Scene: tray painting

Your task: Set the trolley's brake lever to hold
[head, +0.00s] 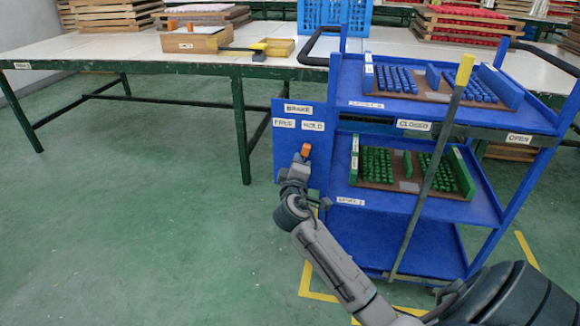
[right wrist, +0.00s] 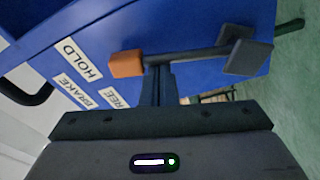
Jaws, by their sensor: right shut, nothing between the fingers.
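The brake lever shows in the head view as an orange grip (head: 306,150) below the HOLD label (head: 313,126) on the trolley's blue brake panel (head: 289,160). In the right wrist view its orange grip (right wrist: 126,64) and dark rod (right wrist: 195,50) point toward the side with the labels, nearer HOLD (right wrist: 82,58) than FREE. My right gripper (head: 299,164) is shut and empty, right at the lever. In the right wrist view its fingertips (right wrist: 157,66) lie against or just beside the rod, close to the grip; I cannot tell if they touch. My left gripper is out of view.
The blue trolley (head: 432,207) carries trays of blue and green pieces on its shelves. A yellow-topped bar (head: 434,165) stands slanted before it, near CLOSED and OPEN labels. A long table (head: 120,52) is behind. The green floor at left is clear.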

